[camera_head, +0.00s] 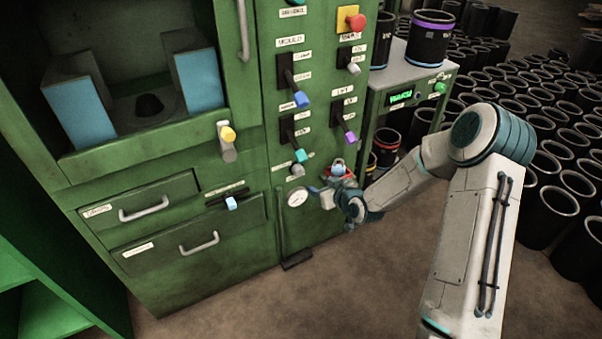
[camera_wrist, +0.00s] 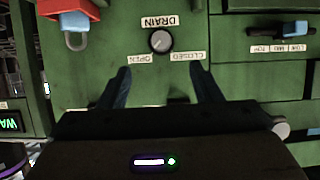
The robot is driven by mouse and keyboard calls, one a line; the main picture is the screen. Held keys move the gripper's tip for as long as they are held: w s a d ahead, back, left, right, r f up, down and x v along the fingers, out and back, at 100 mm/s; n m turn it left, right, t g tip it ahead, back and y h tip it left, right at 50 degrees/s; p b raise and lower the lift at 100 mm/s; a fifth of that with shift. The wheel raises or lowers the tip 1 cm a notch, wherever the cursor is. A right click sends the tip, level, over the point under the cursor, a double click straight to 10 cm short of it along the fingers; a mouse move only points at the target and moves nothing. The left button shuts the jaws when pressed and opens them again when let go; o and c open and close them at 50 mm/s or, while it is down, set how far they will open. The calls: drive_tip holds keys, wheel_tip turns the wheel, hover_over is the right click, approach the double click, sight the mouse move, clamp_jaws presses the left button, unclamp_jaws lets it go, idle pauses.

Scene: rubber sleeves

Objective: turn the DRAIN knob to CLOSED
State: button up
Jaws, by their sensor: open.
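The DRAIN knob (camera_wrist: 160,41) is a small round dark knob with a pale face on the green machine panel. It shows in the wrist view, which is upside down. The OPEN label (camera_wrist: 142,59) is at its lower left in the picture and the CLOSED label (camera_wrist: 187,57) at its lower right. I cannot tell clearly which way its pointer faces. My gripper (camera_wrist: 161,72) is open, with its two dark fingertips apart near the two labels and nothing between them.
Black sleeves (camera_head: 545,120) crowd the right.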

sight(300, 172)
drive_tip(key=x, duration=0.4)
drive_tip(key=b+x, duration=0.1)
drive_tip(key=x, duration=0.9)
drive_tip(key=shift+w+a+r, duration=0.25)
drive_tip(key=shift+a, duration=0.05)
drive_tip(key=shift+b, duration=0.3)
drive_tip(key=c, duration=1)
